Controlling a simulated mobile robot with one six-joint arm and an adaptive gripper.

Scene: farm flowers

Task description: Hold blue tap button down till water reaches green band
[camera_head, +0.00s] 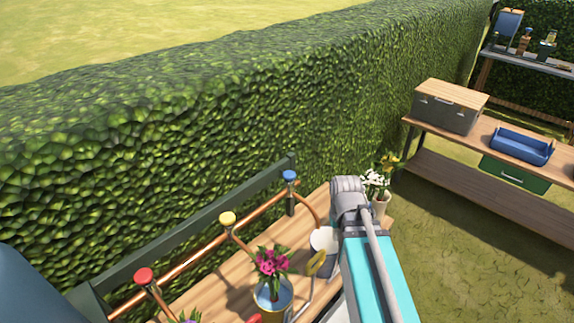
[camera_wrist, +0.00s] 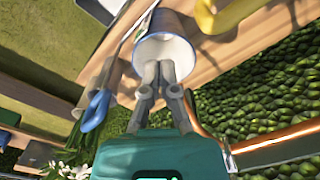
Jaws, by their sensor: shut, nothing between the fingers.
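The blue tap button (camera_head: 289,175) sits atop the far tap on the copper pipe in the head view. My arm's wrist is just right of it, and my gripper is hidden there. In the wrist view my gripper (camera_wrist: 159,68) is shut and empty. Its fingertips overlap the mouth of a white vessel with a blue rim (camera_wrist: 160,15); I cannot tell if they are inside or above it. A white rounded thing (camera_head: 322,238) shows beside my arm, partly covered. No green band or water level can be made out.
Yellow (camera_head: 227,217) and red (camera_head: 143,275) tap buttons stand nearer along the pipe. White flowers (camera_head: 376,180) stand behind my arm. A hedge (camera_head: 200,120) runs behind the bench.

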